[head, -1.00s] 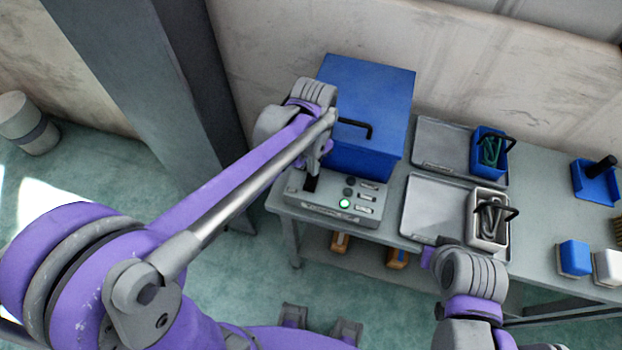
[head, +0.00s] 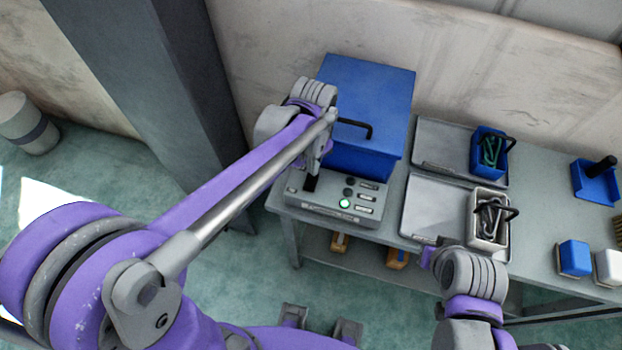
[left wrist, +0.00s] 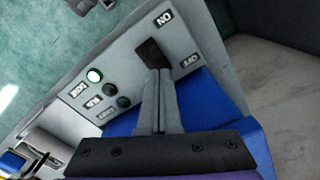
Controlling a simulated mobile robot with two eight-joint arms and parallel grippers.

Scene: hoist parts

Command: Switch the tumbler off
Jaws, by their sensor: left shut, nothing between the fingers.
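The tumbler is a black switch lever (left wrist: 150,52) on a grey control box (head: 330,205); it also shows in the head view (head: 310,183). In the left wrist view an upside-down label reading ON sits beyond the lever, and a second label, probably OFF, is to its right. A round green lamp (left wrist: 95,75) on the box is lit. My left gripper (left wrist: 158,75) is shut and empty, its fingertips right at the lever; whether they touch cannot be told. My right arm (head: 470,280) shows at lower right, but its fingers cannot be made out.
A blue box (head: 370,100) with a black handle stands just behind the control box. Grey trays (head: 425,205) with a blue bin (head: 488,150) and a white bin (head: 487,235) lie to the right. A grey pillar (head: 165,90) stands left of the table.

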